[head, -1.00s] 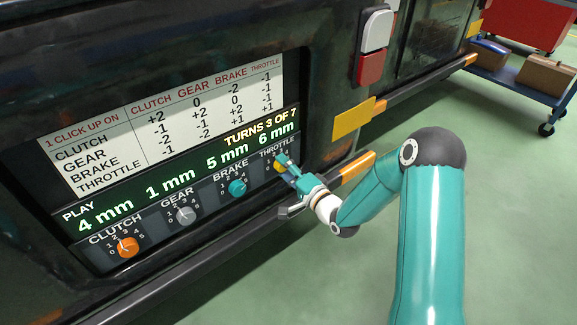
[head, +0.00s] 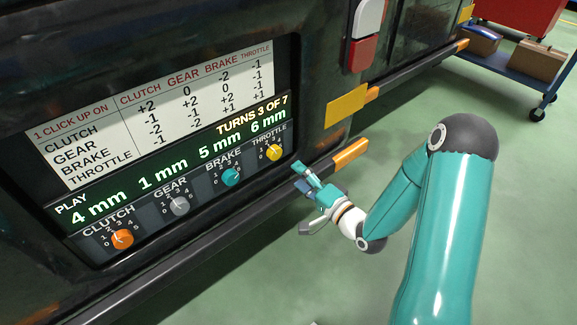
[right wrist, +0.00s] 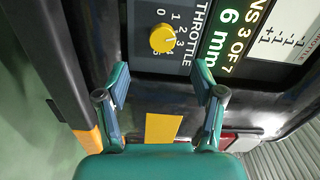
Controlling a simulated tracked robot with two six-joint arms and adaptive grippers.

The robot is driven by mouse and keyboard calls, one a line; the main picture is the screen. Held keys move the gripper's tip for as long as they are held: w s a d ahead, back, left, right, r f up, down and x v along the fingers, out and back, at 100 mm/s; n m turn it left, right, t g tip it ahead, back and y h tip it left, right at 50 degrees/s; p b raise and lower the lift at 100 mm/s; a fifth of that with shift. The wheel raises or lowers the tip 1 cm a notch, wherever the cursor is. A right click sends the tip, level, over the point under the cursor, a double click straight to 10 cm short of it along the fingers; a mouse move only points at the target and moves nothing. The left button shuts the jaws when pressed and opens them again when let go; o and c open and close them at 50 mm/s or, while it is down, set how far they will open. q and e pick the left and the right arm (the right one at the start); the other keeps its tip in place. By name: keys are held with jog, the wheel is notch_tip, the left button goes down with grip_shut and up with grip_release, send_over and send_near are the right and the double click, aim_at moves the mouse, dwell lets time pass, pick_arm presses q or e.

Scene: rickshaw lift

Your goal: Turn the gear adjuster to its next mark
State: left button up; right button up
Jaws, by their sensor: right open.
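The gear adjuster (head: 180,205) is a grey knob on the dark panel, second from the left, under the label GEAR and the reading 1 mm. The orange clutch knob (head: 122,239) is left of it. The teal brake knob (head: 230,176) and the yellow throttle knob (head: 274,152) are right of it. My right gripper (head: 298,172) is open and empty, to the right of the throttle knob and apart from the panel. In the right wrist view its fingers (right wrist: 162,80) are spread, with the throttle knob (right wrist: 163,39) beyond them. My left gripper is not in view.
A display (head: 200,163) reads 4, 1, 5 and 6 mm and TURNS 3 OF 7. A dark bumper rail (head: 200,228) runs below the panel. A yellow plate (head: 346,113) sits right of it. A blue cart (head: 500,72) stands at the back right.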

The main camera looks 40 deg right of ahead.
jog(key=shift+s+d, duration=0.1)
jog(key=shift+s, duration=1)
